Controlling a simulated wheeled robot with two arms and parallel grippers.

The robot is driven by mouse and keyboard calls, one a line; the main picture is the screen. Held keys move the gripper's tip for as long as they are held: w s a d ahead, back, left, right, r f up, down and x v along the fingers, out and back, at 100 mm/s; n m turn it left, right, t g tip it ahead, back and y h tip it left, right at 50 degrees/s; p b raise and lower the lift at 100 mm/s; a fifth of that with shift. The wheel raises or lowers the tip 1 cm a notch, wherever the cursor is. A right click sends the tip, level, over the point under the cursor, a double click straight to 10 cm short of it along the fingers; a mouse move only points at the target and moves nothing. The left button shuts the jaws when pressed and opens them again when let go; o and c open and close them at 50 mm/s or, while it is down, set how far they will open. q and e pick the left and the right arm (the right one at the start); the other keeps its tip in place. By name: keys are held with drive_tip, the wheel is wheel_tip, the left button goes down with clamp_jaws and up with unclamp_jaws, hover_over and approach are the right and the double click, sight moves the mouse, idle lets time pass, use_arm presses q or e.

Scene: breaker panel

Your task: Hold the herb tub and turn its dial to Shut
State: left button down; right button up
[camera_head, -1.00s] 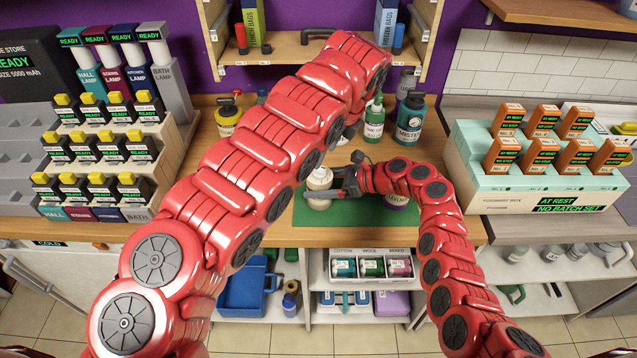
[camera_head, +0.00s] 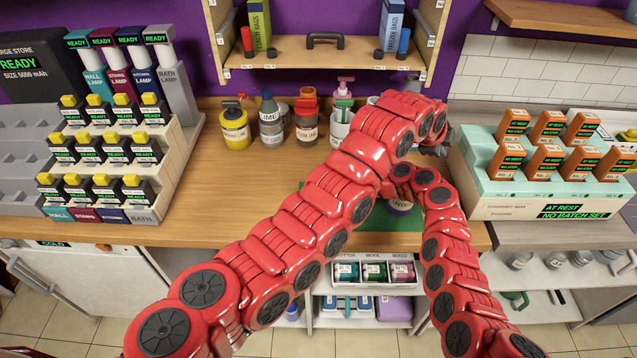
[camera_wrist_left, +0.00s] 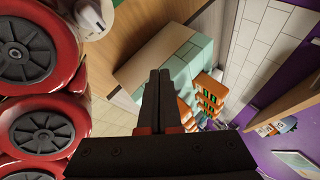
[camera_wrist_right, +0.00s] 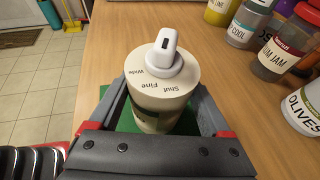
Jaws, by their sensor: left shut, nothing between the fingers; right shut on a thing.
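The herb tub (camera_wrist_right: 160,95) is a cream cylinder, upright in the right wrist view. On its top is a white dial (camera_wrist_right: 166,58) with a raised grip and a dark mark. Wide, Fine and Shut are printed around it; the grip points away from these words, and I cannot tell its exact setting. My right gripper (camera_wrist_right: 160,112) is shut around the tub's sides. My left gripper (camera_head: 445,140) is shut and empty, well away from the dial; its closed fingers show in the left wrist view (camera_wrist_left: 160,78). In the head view my left arm hides the tub.
A mint box (camera_head: 545,200) with orange units stands on the right. Several bottles and jars, including a yellow one (camera_head: 235,130), line the counter's back. A stepped rack (camera_head: 150,165) is on the left. The counter (camera_head: 215,190) is bare at left centre.

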use_arm(q)
drive_tip(key=a+r+n+t+h, duration=0.4)
drive_tip(key=r+n+t+h, duration=0.1)
drive_tip(key=r+n+h, duration=0.25)
drive_tip(key=a+n+t+y, duration=0.3)
drive_tip(key=a+n+t, duration=0.5)
drive_tip(key=a, duration=1)
drive_tip(key=s+a+f+n+g+y, duration=0.1)
drive_tip(key=s+a+f+y, duration=0.1)
drive_tip(key=s+a+f, duration=0.5)
drive_tip(key=s+a+f+n+g+y, duration=0.1)
drive_tip(key=s+a+f+n+y, duration=0.1)
drive_tip(key=s+a+f, duration=0.55)
drive_tip(key=w+d+f, duration=0.1)
drive_tip(key=w+d, duration=0.7)
drive_tip(key=w, duration=0.2)
drive_tip(key=shift+w+d+f, duration=0.15)
drive_tip(key=shift+w+f, duration=0.15)
drive_tip(key=shift+m+h, duration=0.25)
drive_tip(key=shift+d, duration=0.1)
